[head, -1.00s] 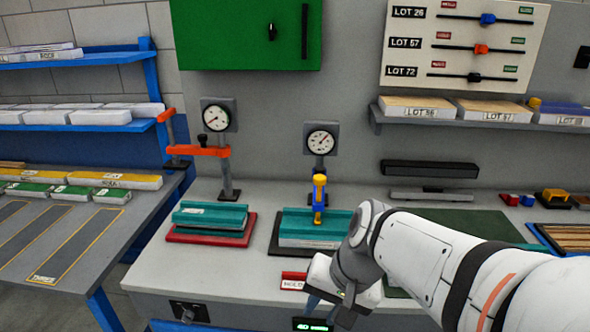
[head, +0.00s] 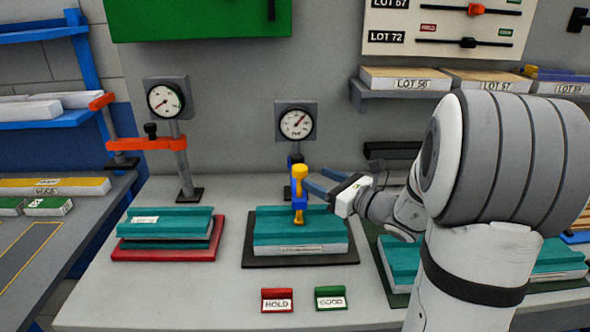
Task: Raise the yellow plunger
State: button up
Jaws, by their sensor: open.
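The yellow plunger (head: 299,174) stands upright in a blue holder (head: 299,203) in front of the right-hand gauge (head: 296,124). Its lower yellow tip reaches the top of a teal panel (head: 270,224), which lies on a black base. I cannot tell whether the tip touches the panel. My gripper (head: 318,181) is just right of the plunger's head, its blue fingers pointing left toward it. It is open and appears empty; the gap between fingers and plunger is hard to judge.
A second gauge (head: 165,100) and an orange arm (head: 146,143) stand at the left, behind a teal panel on a red base (head: 165,253). A red HOLD block (head: 277,300) and a green GOOD block (head: 330,298) lie in front. The bench between is clear.

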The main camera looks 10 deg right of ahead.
aim_at(306, 172)
jog(key=x, duration=0.7)
jog(key=shift+w+p, duration=0.1)
jog(key=shift+p, duration=0.25)
jog(key=c, duration=1.2)
jog(key=shift+r, duration=0.15)
grip_shut()
